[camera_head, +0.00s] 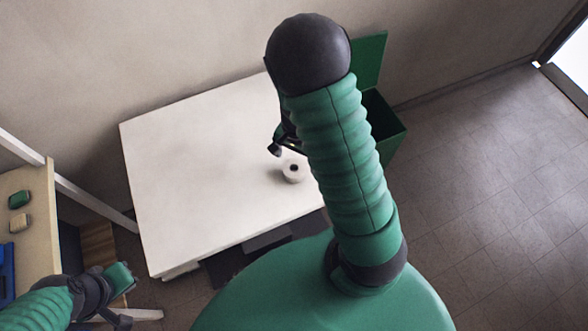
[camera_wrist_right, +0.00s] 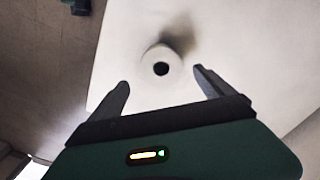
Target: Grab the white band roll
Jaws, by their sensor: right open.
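The white band roll (camera_head: 293,171) stands on the white table (camera_head: 190,180), near its right part, with its dark centre hole facing up. My right gripper (camera_head: 280,146) is above the table just beyond the roll, partly hidden by my right arm. In the right wrist view, the white band roll (camera_wrist_right: 161,60) appears between and beyond the two spread fingers of the right gripper (camera_wrist_right: 161,77). The fingers are open and empty, apart from the roll. My left gripper (camera_head: 122,292) is at the lower left, away from the table; its finger opening is unclear.
A green bin (camera_head: 385,125) with a raised lid stands right of the table, partly behind my right arm. A wooden shelf (camera_head: 35,180) at the left holds small green and beige blocks and a blue object. Most of the tabletop is clear.

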